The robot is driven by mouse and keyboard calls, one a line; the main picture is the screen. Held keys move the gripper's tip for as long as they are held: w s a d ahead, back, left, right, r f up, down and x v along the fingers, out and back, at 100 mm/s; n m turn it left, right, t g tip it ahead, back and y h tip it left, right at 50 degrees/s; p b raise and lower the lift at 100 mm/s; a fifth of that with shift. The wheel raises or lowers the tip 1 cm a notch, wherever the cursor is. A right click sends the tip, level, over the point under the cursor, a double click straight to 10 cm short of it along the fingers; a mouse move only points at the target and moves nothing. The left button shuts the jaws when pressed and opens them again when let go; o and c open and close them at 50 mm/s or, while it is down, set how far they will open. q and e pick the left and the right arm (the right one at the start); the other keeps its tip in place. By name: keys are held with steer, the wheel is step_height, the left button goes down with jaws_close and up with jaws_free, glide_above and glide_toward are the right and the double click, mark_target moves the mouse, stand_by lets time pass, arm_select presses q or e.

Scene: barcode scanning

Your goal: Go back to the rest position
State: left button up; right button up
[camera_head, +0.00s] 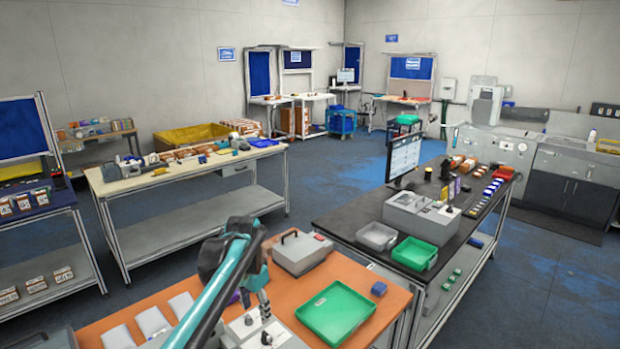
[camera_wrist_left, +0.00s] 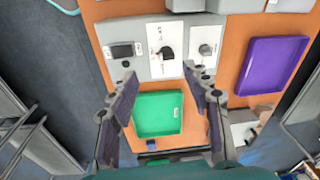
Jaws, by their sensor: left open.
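My left arm (camera_head: 235,265) comes in from the lower left in the head view and reaches over the orange-topped table (camera_head: 372,322). In the left wrist view my left gripper (camera_wrist_left: 160,78) is open, with two dark fingers spread apart and nothing between them. Beyond and below the fingers lies a green tray (camera_wrist_left: 158,113); a green tray on the orange table also shows in the head view (camera_head: 334,313). A grey panel with black knobs (camera_wrist_left: 150,65) sits past the fingertips. The right gripper is in neither view.
A purple tray (camera_wrist_left: 273,64) lies right of the fingers. A grey case with a handle (camera_head: 302,253) and a small blue block (camera_head: 379,288) are on the orange table. A black-topped bench (camera_head: 352,224) with a monitor (camera_head: 404,156) stands behind. Open floor (camera_head: 325,178) lies further back.

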arm_select(q)
steer(key=s+a+f+n+t+b, duration=0.1)
steer(key=s+a+n+t+b, duration=0.2)
steer(key=s, duration=1.1)
steer(key=s+f+n+t+b, duration=0.3)
steer(key=s+f+n, duration=0.1)
steer(key=s+f, duration=0.6)
steer(key=shift+s, duration=1.15)
